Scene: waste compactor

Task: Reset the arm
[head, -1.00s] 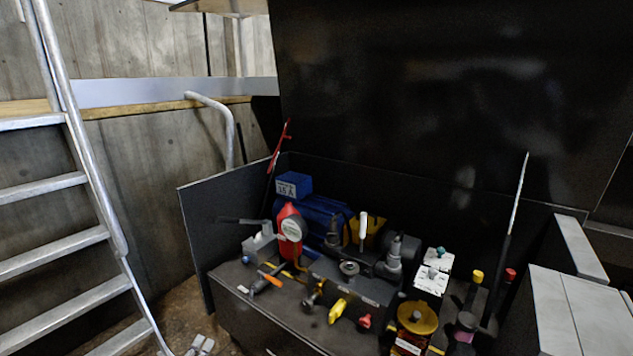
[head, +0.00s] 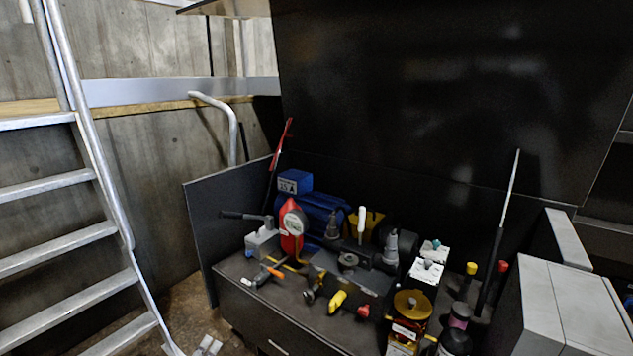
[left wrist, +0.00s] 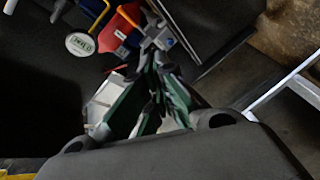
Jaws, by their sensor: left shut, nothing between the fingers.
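My left gripper (left wrist: 155,72) shows in the left wrist view, with green and dark fingers reaching up from the grey wrist housing. Its fingers are together and I see nothing held between them. Beyond the tips are a red part with a round gauge (left wrist: 80,43) and a grey fitting. In the head view a small pale grey piece shows at the bottom edge, left of the bench; I cannot tell whether it is part of my left gripper. My right gripper is not in view.
A dark bench (head: 262,328) holds a blue motor (head: 318,212), the red gauge unit (head: 292,226), a brass-coloured disc part (head: 412,304) and several tools. A metal ladder (head: 108,180) stands left. A grey cabinet (head: 575,305) stands right. Some brown floor is bare left of the bench.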

